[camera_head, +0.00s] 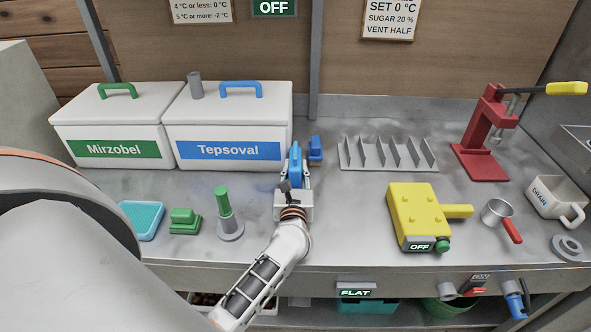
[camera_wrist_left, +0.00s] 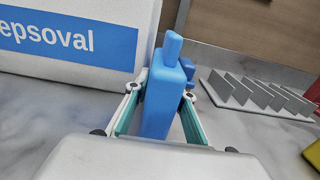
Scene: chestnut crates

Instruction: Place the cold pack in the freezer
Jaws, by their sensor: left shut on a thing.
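My left gripper (camera_head: 294,180) is shut on a blue block (camera_head: 295,165) with a narrower knob on top. The left wrist view shows the block (camera_wrist_left: 165,100) upright between the teal-lined fingers, just above or on the counter; I cannot tell which. No label on it shows whether it is the cold pack. A light blue ribbed pad (camera_head: 142,218) lies at the counter's left. Two closed white boxes stand behind: Mirzobel (camera_head: 110,112) with a green handle, and Tepsoval (camera_head: 228,112) with a blue handle, left of my gripper. Nothing is labelled freezer. My right gripper is not in view.
A smaller blue piece (camera_head: 315,151) stands just behind the held block. A green block (camera_head: 185,220) and a green-handled stamp (camera_head: 227,220) are left of my arm. A grey finned rack (camera_head: 390,160) and yellow device (camera_head: 408,212) are right. Counter between gripper and yellow device is clear.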

